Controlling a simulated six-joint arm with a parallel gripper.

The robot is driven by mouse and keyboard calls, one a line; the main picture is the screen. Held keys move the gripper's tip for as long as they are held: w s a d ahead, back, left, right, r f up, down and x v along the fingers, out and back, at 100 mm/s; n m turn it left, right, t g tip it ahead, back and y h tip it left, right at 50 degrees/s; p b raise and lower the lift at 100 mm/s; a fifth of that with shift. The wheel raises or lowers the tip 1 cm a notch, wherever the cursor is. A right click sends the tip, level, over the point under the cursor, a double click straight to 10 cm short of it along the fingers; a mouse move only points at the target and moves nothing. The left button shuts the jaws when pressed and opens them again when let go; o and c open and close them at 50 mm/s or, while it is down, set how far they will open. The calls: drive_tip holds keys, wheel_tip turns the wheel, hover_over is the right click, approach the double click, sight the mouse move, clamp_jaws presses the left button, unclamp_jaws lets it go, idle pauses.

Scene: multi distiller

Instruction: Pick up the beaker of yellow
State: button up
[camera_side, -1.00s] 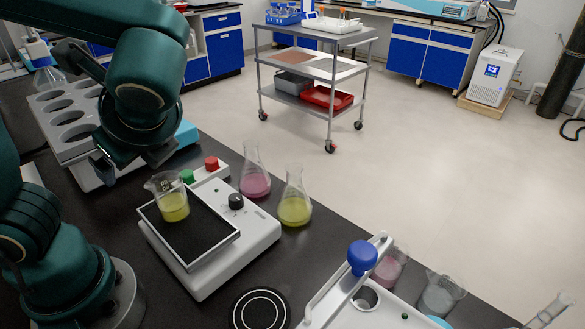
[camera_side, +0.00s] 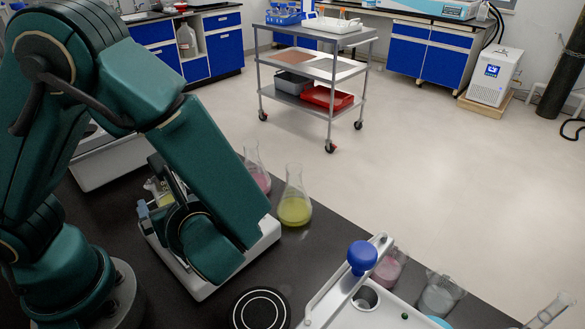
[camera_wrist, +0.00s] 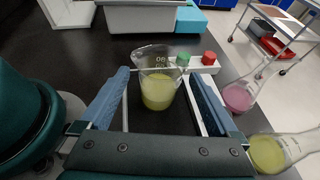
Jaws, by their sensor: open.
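The beaker of yellow (camera_wrist: 157,88) stands upright on the black plate of a white hotplate. In the wrist view it sits between and just beyond the two blue fingers of my gripper (camera_wrist: 158,95), which is open; dark gaps show on both sides of the glass. In the side view the beaker (camera_side: 165,197) is mostly hidden behind my gripper (camera_side: 158,208) and arm, with only a bit of glass and yellow showing. Contact between fingers and glass cannot be made out.
A conical flask of yellow (camera_side: 294,205) and one of pink (camera_side: 258,175) stand right of the hotplate (camera_side: 202,285). Red (camera_wrist: 209,58) and green (camera_wrist: 183,60) knobs lie just beyond the beaker. A device with a blue knob (camera_side: 362,256) stands at right.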

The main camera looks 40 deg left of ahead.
drive_tip(key=shift+x, duration=2.15)
drive_tip(key=shift+c, duration=0.3)
clamp_jaws()
drive_tip(key=shift+r, duration=0.15)
